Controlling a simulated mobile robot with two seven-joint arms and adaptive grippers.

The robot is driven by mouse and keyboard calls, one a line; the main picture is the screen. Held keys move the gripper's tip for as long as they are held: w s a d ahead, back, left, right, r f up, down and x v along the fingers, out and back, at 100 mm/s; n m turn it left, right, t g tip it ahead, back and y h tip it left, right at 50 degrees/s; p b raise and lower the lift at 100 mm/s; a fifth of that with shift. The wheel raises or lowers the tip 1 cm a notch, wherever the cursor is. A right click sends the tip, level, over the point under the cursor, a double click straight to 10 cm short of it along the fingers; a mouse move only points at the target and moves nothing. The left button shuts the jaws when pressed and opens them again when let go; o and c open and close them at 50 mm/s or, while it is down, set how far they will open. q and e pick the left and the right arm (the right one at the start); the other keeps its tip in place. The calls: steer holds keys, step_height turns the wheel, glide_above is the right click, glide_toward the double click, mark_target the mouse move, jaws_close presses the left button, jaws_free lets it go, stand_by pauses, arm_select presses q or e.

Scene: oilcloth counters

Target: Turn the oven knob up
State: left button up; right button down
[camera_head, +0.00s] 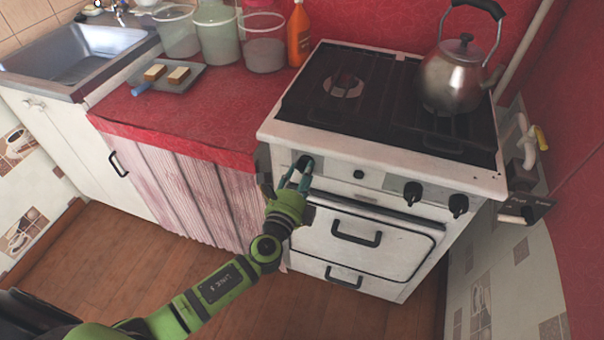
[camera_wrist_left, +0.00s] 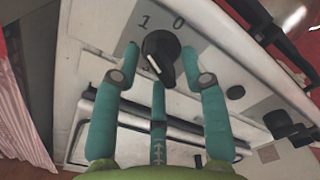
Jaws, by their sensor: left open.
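The black oven knob (camera_head: 305,162) is at the left end of the white stove's (camera_head: 385,168) front panel. It also shows in the left wrist view (camera_wrist_left: 162,50), with a white pointer mark on its lower part and the printed marks "1" and "0" above it. My left gripper (camera_head: 297,176) is right in front of the knob, partly covering it in the head view. In the left wrist view the teal fingers (camera_wrist_left: 161,78) are open, one on each side of the knob and one below. Whether they touch it I cannot tell. My right gripper is not in view.
Two more black knobs (camera_head: 412,192) (camera_head: 458,205) and a small button (camera_head: 358,174) are further right on the panel. The oven door handle (camera_head: 356,239) sits below. A kettle (camera_head: 455,75) stands on the hob. The floor (camera_head: 150,275) before the stove is clear.

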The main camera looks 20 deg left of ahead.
arm_select(q)
steer(key=shift+c, duration=0.4)
jaws_close()
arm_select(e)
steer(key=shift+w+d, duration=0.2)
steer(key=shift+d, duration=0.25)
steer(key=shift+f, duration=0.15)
